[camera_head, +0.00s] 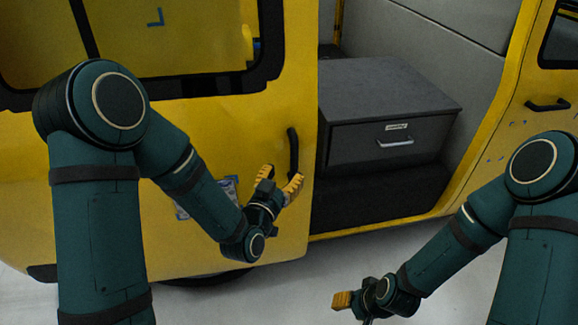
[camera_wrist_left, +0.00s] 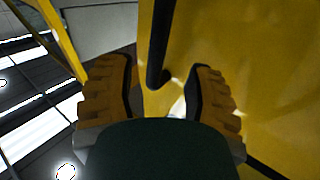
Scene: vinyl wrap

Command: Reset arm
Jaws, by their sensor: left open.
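My left gripper (camera_head: 280,183) is in front of the yellow van's sliding door (camera_head: 190,125), just below and left of its black vertical door handle (camera_head: 293,152). In the left wrist view the two yellow ribbed fingers of this gripper (camera_wrist_left: 163,92) are spread apart. The black handle (camera_wrist_left: 160,45) shows ahead between them, and I see no grip on it. My right gripper (camera_head: 342,300) is low over the floor at the lower middle of the head view. Only a yellow fingertip part shows clearly, so its opening cannot be told.
The van's side opening shows a dark grey drawer unit (camera_head: 375,150) with a silver handle (camera_head: 395,143). Another yellow door (camera_head: 530,130) with a black handle (camera_head: 547,105) is at the right. The pale floor (camera_head: 300,285) in front of the van looks clear.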

